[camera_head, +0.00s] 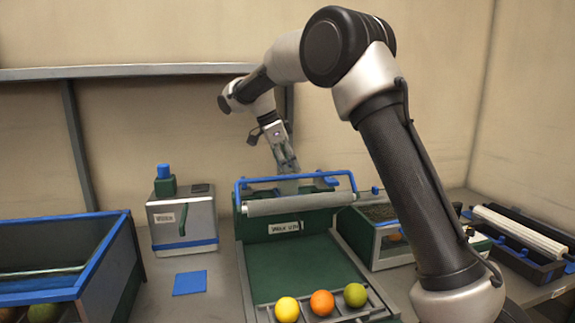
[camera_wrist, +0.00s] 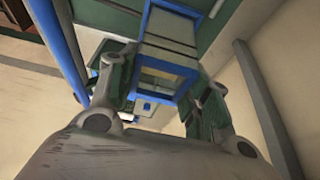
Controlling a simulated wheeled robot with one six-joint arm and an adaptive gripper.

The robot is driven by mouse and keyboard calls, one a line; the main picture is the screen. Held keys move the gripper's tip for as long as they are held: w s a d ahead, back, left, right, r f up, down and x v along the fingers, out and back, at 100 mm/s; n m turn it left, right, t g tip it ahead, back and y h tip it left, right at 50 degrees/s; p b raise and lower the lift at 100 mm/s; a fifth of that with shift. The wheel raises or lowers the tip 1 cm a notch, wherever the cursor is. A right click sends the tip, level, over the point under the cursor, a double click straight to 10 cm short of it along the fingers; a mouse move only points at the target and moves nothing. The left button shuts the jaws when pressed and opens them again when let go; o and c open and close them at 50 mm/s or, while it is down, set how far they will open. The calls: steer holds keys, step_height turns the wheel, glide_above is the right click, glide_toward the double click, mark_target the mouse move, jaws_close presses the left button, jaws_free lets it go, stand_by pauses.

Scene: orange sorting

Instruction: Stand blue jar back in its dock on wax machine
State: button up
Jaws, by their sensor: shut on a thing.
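The wax machine (camera_head: 265,228) stands mid-bench, with a green body, a blue bar, a pale roller and a label. My gripper (camera_head: 287,166) points down at the machine's back edge, behind the blue bar. In the wrist view a square, blue-rimmed piece (camera_wrist: 157,95) shows between the fingers of my gripper. It seems to be the blue jar, and the gripper is shut on it. In the head view the jar cannot be made out clearly behind the bar and roller. The dock cannot be made out, and I cannot tell whether the jar touches it.
A grey box (camera_head: 182,222) with a green, blue-capped bottle (camera_head: 164,180) stands left of the machine. A blue square (camera_head: 190,283) lies before it. A blue-rimmed crate (camera_head: 110,238) is far left. Several fruits lie on the front rack. A green bin (camera_head: 383,260) stands right.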

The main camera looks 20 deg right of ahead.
steer(key=o, duration=1.2)
steer(key=shift+f, duration=0.1)
steer(key=v, duration=1.2)
steer(key=s+d+r+n+t+y, duration=0.25)
steer(key=s+d+n, duration=0.65)
steer(key=s+d, duration=0.75)
steer(key=s+d+f+n, duration=0.1)
steer(key=s+f+n, duration=0.2)
steer(key=s, duration=0.4)
steer(key=s+d+f+n+t+y, duration=0.1)
steer(key=s+f+n, duration=0.2)
steer(key=s+f, duration=0.3)
steer(key=s+d+f+n+t+y, duration=0.1)
steer(key=s+f+n, duration=0.2)
steer(key=s, duration=0.6)
steer(key=shift+s+f, duration=0.25)
steer(key=shift+f, duration=0.7)
